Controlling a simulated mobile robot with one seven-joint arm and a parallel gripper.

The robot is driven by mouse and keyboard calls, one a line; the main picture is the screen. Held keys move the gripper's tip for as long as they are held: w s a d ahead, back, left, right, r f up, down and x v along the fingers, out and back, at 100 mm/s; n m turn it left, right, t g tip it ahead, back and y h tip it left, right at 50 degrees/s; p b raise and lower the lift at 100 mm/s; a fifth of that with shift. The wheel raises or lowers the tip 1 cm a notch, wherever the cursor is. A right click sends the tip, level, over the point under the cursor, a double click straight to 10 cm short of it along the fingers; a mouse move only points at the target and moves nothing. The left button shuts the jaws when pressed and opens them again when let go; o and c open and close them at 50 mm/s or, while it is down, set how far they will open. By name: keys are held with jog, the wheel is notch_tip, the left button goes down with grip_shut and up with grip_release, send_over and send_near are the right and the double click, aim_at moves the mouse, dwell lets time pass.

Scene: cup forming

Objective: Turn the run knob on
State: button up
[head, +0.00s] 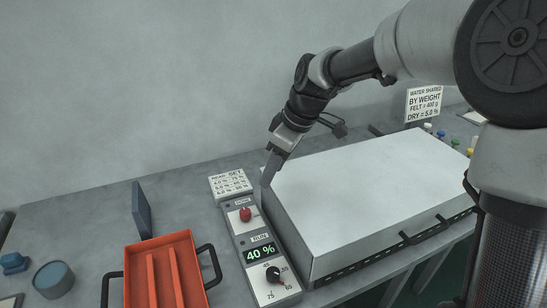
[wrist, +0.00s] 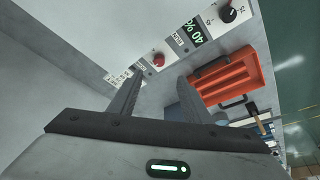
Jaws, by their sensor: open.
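A control panel (head: 251,245) stands at the left side of the big pale box. It bears a red knob (head: 245,214) just above a label reading RUN, a display showing 40 %, and a black dial (head: 272,274) with a number scale. The red knob also shows in the wrist view (wrist: 159,60), beyond the gap between my fingertips. My gripper (head: 268,180) is open and empty, above and behind the red knob, not touching it. Its two fingers (wrist: 158,80) stand apart in the wrist view. The knob's exact turn is too small to read.
The pale box (head: 370,190) with a dark front handle rises right of the panel. An orange tray (head: 129,262) with dark handles lies to the left, near a blue upright plate (head: 141,210) and a blue-grey round container (head: 54,279). A small sign (head: 229,183) stands behind the panel.

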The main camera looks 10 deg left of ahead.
aim_at(245, 211)
jog(key=shift+n+y, duration=0.3)
jog(key=x, duration=0.6)
jog(key=b+x, duration=0.1)
jog(key=x, duration=0.5)
jog(key=a+b+x, duration=0.1)
jog(key=x, duration=0.6)
jog(key=shift+w+a+r, duration=0.1)
jog(key=shift+w+r, duration=0.05)
jog(key=shift+w, duration=0.15)
jog(key=c, duration=1)
